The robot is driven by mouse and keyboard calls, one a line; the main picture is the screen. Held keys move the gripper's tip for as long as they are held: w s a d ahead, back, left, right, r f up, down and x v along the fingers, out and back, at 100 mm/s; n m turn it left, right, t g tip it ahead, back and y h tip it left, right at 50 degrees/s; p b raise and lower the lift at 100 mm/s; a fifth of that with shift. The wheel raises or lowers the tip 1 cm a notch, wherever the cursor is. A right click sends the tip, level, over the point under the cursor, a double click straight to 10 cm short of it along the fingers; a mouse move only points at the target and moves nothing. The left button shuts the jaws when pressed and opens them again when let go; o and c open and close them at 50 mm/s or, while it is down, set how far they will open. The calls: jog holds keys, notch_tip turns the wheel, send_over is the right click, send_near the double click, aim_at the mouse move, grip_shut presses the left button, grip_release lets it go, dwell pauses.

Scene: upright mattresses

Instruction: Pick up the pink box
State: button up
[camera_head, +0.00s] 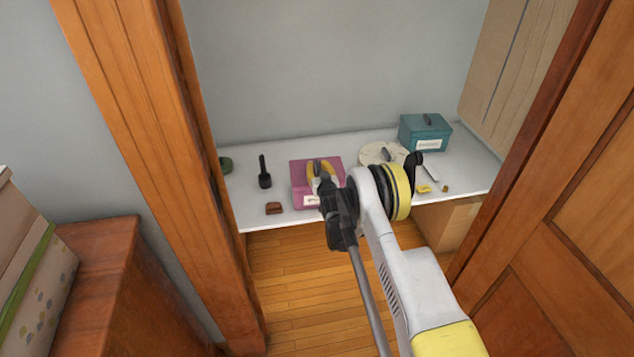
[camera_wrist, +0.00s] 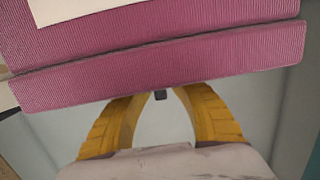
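The pink box (camera_head: 300,177) stands on the white shelf, with a pale label on its front. In the wrist view the pink box (camera_wrist: 180,67) fills the upper part, with its ridged side and label close to the camera. My gripper (camera_head: 322,172) is at the box's top in the head view and covers its right part. In the wrist view the yellow fingers of my gripper (camera_wrist: 160,98) curve toward each other and run out of sight behind the box's edge. A small dark piece shows between them. The fingertips are hidden, so I cannot tell whether they grip anything.
A teal box (camera_head: 425,135) with a dark handle stands at the right of the shelf (camera_head: 250,213). A black tool (camera_head: 264,176) and a brown block (camera_head: 273,208) lie left of the pink box. Wooden door frames (camera_head: 150,120) narrow the opening on both sides.

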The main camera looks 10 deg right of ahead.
grip_shut()
